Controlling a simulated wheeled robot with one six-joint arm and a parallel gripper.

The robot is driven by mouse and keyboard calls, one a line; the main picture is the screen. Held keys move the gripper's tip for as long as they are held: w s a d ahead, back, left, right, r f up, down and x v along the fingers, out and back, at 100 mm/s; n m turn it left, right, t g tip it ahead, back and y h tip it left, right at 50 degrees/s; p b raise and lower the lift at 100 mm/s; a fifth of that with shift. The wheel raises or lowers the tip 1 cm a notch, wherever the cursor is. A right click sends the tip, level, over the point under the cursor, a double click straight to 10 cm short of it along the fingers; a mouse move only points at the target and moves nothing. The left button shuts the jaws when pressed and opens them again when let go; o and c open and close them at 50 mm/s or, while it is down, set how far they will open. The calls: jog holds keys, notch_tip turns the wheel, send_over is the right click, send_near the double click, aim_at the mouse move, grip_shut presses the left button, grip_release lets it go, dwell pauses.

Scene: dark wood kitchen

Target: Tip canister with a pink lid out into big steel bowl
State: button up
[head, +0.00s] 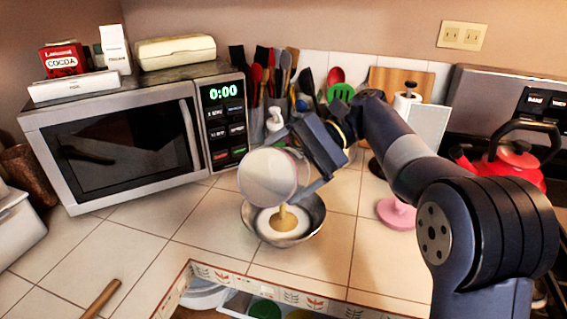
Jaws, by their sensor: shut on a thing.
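The canister (268,178) is a pale, whitish cylinder, tilted over in the air above the bowl. My gripper (305,172) is shut on it from the right, and the canister hides part of the fingers. The steel bowl (316,218) stands on the tiled counter directly below. Tan matter (286,218) shows between the canister's lower edge and the bowl, over a white patch inside the bowl. I cannot tell whether it is still falling. A pink disc with a knob, which looks like the lid (397,212), lies on the counter to the right, apart from the canister.
A microwave (120,140) stands at the left with boxes on top. Utensils (268,85) stand behind the bowl. A red kettle (505,165) is at the right. An open drawer (330,306) lies below the counter's front edge. Counter between bowl and microwave is clear.

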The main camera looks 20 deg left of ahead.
aim_at(273, 197)
jog(key=shift+w+r+g+p, duration=0.2)
jog(key=shift+w+g+p, duration=0.2)
jog(key=shift+p, duration=1.4)
jog(key=shift+s, duration=0.1)
dwell(0.4)
